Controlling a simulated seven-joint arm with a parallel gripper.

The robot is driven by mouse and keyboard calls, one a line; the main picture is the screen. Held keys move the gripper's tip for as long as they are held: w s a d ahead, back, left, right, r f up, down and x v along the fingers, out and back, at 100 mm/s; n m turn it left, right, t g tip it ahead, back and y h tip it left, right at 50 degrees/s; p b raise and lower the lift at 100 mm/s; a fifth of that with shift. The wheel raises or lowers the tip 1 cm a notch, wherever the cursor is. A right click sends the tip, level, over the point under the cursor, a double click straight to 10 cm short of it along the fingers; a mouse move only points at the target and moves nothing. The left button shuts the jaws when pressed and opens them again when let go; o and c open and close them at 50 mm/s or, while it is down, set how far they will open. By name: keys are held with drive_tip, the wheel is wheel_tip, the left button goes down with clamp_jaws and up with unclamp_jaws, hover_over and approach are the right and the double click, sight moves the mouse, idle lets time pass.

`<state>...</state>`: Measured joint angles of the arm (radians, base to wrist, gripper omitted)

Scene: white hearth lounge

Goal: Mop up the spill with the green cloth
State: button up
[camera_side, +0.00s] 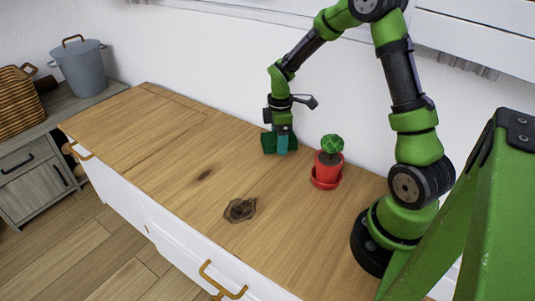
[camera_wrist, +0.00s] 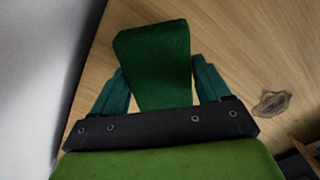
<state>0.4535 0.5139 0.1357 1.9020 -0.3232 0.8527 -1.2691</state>
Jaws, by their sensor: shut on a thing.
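The green cloth (camera_side: 268,144) is a dark green folded piece at the back of the wooden counter top (camera_side: 140,125). My gripper (camera_side: 282,150) points down and is shut on it. In the wrist view the cloth (camera_wrist: 155,62) stands between the two teal fingers. I cannot tell whether its lower edge touches the counter.
A red pot with a green plant (camera_side: 329,165) stands on a red saucer just right of my gripper. The white wall is close behind. The left part of the counter is clear. A grey lidded bin (camera_side: 82,68) and a striped basket (camera_side: 18,103) stand on a separate cabinet.

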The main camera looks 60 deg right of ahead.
sight(265, 166)
drive_tip(key=shift+f, duration=0.85)
drive_tip(key=shift+a+f, duration=0.45)
drive_tip(key=shift+f, duration=0.1)
drive_tip(key=shift+c, duration=0.4)
drive_tip(key=shift+a+f, duration=0.1)
drive_tip(key=shift+a, duration=2.9)
drive_tip(key=shift+d, duration=3.4)
drive_tip(key=shift+a, duration=3.55)
drive_tip(key=shift+d, duration=3.7)
drive_tip(key=shift+a+r, duration=0.1)
drive_tip(key=shift+r, duration=4)
